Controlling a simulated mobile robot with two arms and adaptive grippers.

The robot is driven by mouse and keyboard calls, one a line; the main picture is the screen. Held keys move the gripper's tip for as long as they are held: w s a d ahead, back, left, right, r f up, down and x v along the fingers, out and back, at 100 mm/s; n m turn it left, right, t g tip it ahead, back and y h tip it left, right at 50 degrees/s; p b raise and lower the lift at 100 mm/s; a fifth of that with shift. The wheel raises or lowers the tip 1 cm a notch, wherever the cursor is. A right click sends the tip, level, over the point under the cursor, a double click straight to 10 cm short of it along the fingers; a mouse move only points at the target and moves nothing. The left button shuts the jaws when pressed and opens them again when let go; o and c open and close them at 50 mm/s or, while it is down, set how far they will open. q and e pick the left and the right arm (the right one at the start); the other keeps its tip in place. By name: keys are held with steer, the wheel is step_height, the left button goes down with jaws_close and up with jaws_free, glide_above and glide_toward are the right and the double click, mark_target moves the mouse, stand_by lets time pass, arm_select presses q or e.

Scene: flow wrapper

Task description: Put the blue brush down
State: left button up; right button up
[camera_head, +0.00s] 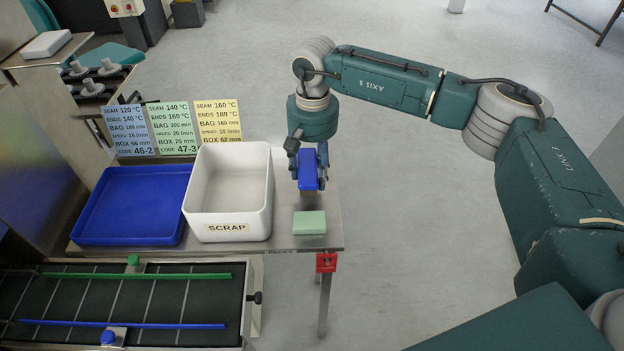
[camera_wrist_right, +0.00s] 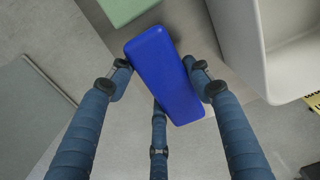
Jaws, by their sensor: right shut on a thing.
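The blue brush (camera_head: 308,165) is held in my right gripper (camera_head: 309,182) over the right end of the steel table (camera_head: 280,242). A greyish part shows below its blue body. In the right wrist view the blue brush (camera_wrist_right: 163,72) lies between the fingers of the right gripper (camera_wrist_right: 157,78), tilted in the picture, with one finger partly behind it. I cannot tell for sure whether its underside touches the table. My left gripper is in neither view.
A pale green block (camera_head: 310,222) lies on the table just in front of the brush. The white SCRAP bin (camera_head: 228,220) stands close to its left, with a blue tray (camera_head: 130,238) beyond. Three code cards (camera_head: 172,128) stand behind. Open floor lies right of the table.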

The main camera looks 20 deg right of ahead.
mark_target(312, 166)
steer(key=shift+f, duration=0.5)
step_height(312, 166, down, 4)
steer(key=shift+r+p, duration=0.25)
steer(key=shift+p, duration=0.2)
steer(key=shift+f, duration=0.25)
steer(key=o, duration=1)
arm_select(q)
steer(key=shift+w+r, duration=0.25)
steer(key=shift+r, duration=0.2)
arm_select(e)
steer(key=shift+r, duration=0.25)
arm_select(q)
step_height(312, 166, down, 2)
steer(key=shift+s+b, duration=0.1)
steer(key=shift+b, duration=0.95)
arm_select(e)
step_height(312, 166, up, 12)
steer(key=shift+f, duration=0.1)
